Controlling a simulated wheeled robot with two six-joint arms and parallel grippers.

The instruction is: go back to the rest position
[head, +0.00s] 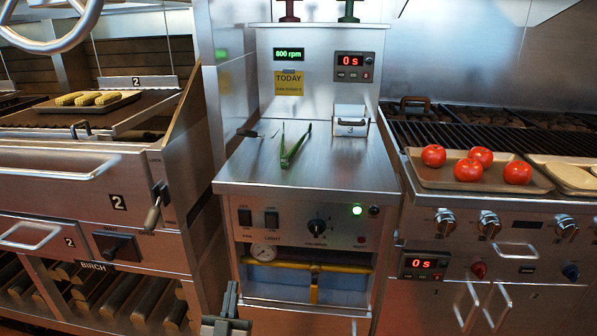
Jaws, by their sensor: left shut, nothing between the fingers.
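My left gripper (229,303) shows at the bottom edge, left of centre, low in front of the middle steel unit. Its fingers are shut and hold nothing. The rest of the left arm is mostly cut off by the frame. My right gripper is not in the picture. Green tongs (293,148) lie on the steel top of the middle unit (330,172), well away from my left gripper.
A tray with several tomatoes (434,156) sits at the right grill's front (500,125). Corn cobs lie on a tray (118,105) at the left grill. A dark-handled tool (248,133) lies near the tongs. A lever (154,208) juts from the left unit.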

